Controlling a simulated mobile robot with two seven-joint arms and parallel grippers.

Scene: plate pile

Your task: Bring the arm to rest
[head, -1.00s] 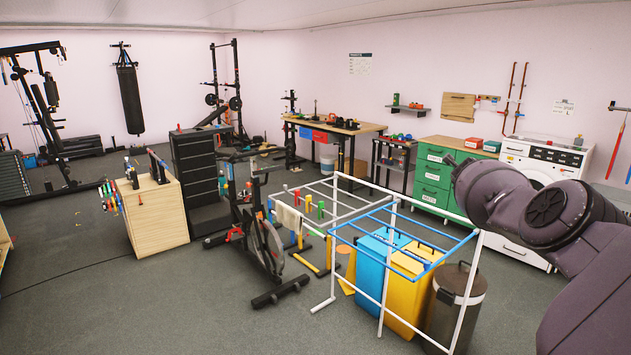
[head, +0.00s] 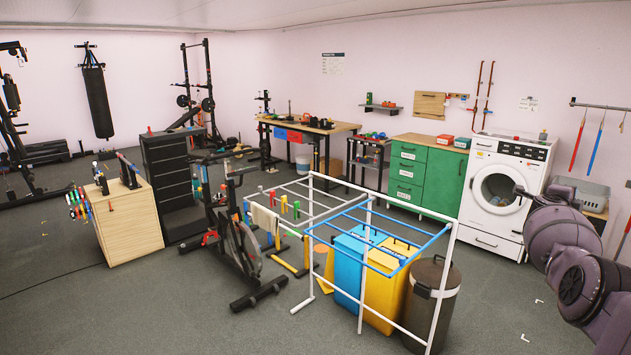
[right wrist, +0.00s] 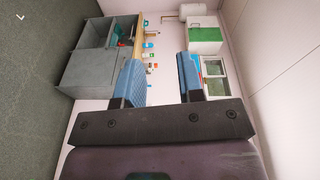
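My left arm and left gripper do not show in any view.
A white washing machine (head: 500,190) stands behind my right arm. A drying rack (head: 370,205), blue and yellow bins and a dark trash can (head: 432,300) stand nearer. An exercise bike (head: 235,235) is left of them. Floor at lower right is clear.

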